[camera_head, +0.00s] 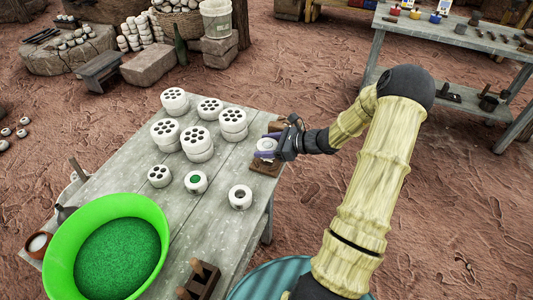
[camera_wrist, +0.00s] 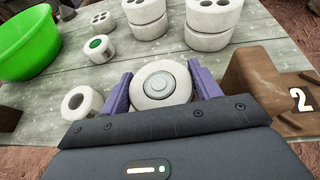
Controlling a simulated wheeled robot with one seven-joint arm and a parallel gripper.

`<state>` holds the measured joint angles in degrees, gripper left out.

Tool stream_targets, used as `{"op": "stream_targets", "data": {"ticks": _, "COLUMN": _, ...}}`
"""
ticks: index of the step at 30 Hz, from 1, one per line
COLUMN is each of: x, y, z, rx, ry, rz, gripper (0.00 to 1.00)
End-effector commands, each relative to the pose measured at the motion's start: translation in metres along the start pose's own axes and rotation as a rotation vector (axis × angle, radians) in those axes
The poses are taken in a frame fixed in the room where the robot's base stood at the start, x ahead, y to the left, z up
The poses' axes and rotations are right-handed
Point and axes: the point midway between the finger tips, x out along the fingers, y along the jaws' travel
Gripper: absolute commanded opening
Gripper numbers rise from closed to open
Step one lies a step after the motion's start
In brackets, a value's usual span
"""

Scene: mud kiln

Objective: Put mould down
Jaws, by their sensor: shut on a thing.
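My gripper (camera_head: 268,148) is at the right edge of the grey wooden table (camera_head: 222,235). Its purple fingers are shut on a white round mould (camera_wrist: 160,84) with a grey disc in its top. The mould is upright between the fingers; its underside is hidden, so I cannot tell whether it touches the table. In the wrist view my gripper (camera_wrist: 160,88) has a brown wooden stand marked 2 (camera_wrist: 285,88) close on its right. In the head view brown wood (camera_head: 265,168) shows just below the held mould.
A white mould with green fill (camera_head: 196,181) and one with a dark hole (camera_head: 240,197) stand nearby. White perforated moulds, some stacked (camera_head: 198,144), stand farther back. A bright green basin of green grains (camera_head: 62,245) is at front left. Bare table lies between.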

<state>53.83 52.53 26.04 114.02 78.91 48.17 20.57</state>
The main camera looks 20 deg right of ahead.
Motion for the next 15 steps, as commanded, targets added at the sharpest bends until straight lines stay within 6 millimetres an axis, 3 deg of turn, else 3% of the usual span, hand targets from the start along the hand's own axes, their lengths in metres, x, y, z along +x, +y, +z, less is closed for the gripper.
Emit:
{"op": "stream_targets", "data": {"ticks": 8, "x": 0.013, "y": 0.001, "z": -0.031, "rx": 0.003, "ry": -0.002, "rz": 0.001, "gripper": 0.33}}
{"op": "stream_targets", "data": {"ticks": 15, "x": 0.014, "y": 0.0, "z": -0.034, "rx": 0.0, "ry": -0.001, "rz": 0.0, "gripper": 0.33}}
